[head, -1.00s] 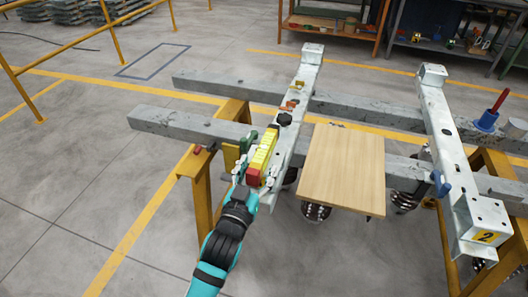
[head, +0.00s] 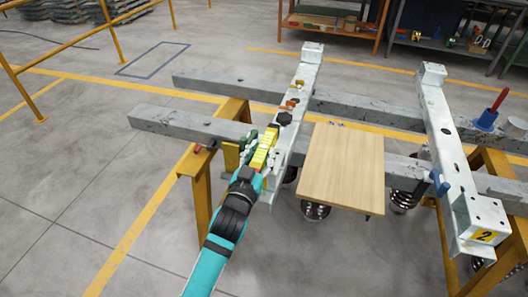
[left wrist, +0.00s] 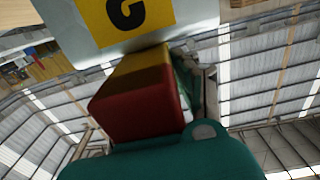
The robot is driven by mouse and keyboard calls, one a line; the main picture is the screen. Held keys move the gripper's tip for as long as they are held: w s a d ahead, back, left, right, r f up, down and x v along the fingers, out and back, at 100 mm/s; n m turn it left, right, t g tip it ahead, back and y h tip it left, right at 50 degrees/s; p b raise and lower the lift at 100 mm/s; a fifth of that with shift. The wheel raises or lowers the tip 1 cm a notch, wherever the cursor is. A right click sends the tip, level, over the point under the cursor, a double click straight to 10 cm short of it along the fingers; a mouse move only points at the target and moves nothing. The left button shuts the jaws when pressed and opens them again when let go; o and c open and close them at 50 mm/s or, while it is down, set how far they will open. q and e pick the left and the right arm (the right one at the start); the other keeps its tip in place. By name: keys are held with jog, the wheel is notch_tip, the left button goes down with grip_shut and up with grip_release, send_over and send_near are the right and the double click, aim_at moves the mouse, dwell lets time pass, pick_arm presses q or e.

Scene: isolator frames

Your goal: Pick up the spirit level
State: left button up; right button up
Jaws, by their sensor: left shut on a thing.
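A teal part of the gripper (left wrist: 165,160) fills the bottom of the wrist view. I cannot tell whether the level touches the beam. My right gripper is not in view.
A wooden board (head: 342,168) lies right of the level. A yellow trestle (head: 203,190) supports the long beams at left. A blue-based red-handled tool (head: 487,119) stands at right.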

pick_arm(q)
grip_shut()
jog(key=shift+r, duration=0.15)
